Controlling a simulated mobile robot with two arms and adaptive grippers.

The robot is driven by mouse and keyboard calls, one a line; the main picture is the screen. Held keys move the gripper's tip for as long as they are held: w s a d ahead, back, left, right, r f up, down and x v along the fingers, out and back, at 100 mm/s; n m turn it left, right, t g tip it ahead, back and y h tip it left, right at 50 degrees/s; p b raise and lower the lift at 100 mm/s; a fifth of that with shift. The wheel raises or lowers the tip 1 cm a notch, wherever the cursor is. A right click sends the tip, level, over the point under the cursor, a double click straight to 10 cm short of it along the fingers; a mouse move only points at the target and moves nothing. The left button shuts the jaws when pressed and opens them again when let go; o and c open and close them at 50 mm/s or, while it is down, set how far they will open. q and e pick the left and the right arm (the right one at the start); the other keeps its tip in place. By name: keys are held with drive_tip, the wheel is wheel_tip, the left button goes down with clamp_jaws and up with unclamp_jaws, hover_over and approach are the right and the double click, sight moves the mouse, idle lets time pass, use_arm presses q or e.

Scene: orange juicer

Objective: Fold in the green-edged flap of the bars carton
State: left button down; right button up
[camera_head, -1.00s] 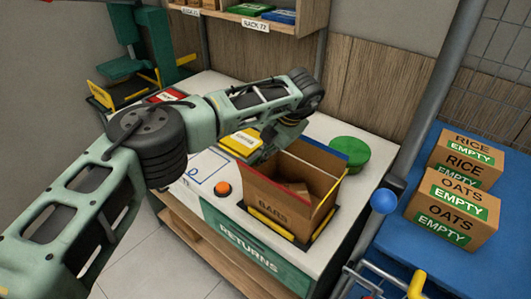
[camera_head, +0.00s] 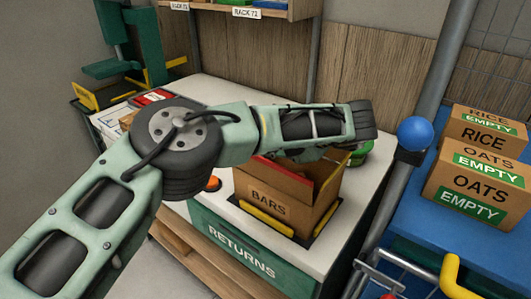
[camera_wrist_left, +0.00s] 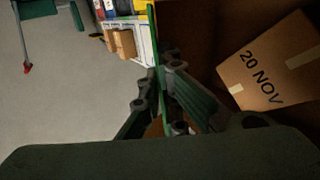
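The open bars carton (camera_head: 268,197) stands on the returns bench, with a red-edged flap (camera_head: 283,170) and a yellow-edged flap (camera_head: 327,187) standing up. My left arm reaches across above it and hides its far side in the head view. In the left wrist view the green-edged flap (camera_wrist_left: 155,45) stands nearly edge-on. My left gripper (camera_wrist_left: 158,88) has its fingers on either side of that flap, close to it; whether they press on it I cannot tell. A brown box marked 20 NOV (camera_wrist_left: 266,72) lies inside the carton. My right gripper is not in view.
Yellow-and-black guides (camera_head: 266,218) edge the carton's base. An orange button (camera_head: 212,184) is left of it and a green round object (camera_head: 360,153) behind it. Rice and oats cartons (camera_head: 480,182) stand on a blue surface at right, beside a post with a blue ball (camera_head: 415,133).

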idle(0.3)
use_arm(q)
drive_tip(key=c, duration=2)
unclamp_jaws()
wheel_tip(320, 180, up, 10)
